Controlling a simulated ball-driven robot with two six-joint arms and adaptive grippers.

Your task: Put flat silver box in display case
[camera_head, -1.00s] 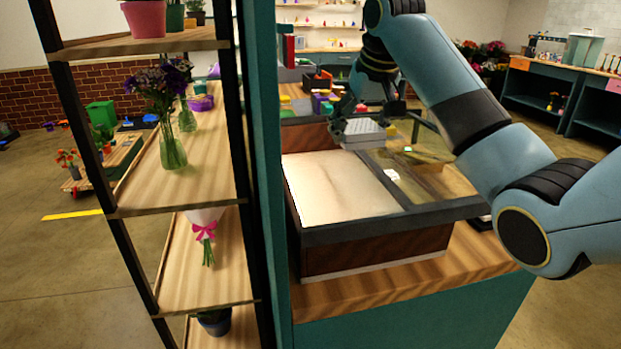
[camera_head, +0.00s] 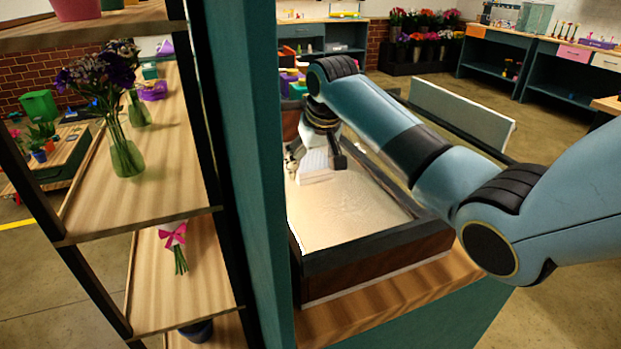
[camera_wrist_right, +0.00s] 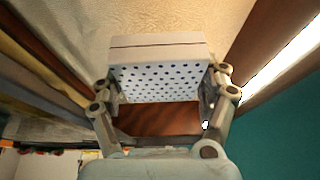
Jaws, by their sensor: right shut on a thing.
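The flat silver box (camera_head: 316,168) looks pale grey-white in the head view, partly hidden by my right gripper (camera_head: 318,160). In the right wrist view the box (camera_wrist_right: 158,72) has a plain pale upper part and a face with blue dots. My right gripper (camera_wrist_right: 160,90) is shut on it, one finger at each side. The display case (camera_head: 380,252) has dark wooden walls and a cream floor. The box is at the far left part of the case, over the cream floor; I cannot tell whether it touches it. My left gripper is not in view.
A teal upright panel (camera_head: 246,160) stands close on the left of the case. Beyond it is a wooden shelf (camera_head: 160,190) with flowers in glass vases. A pale upright panel (camera_head: 462,118) stands behind my right arm. Most of the case floor is clear.

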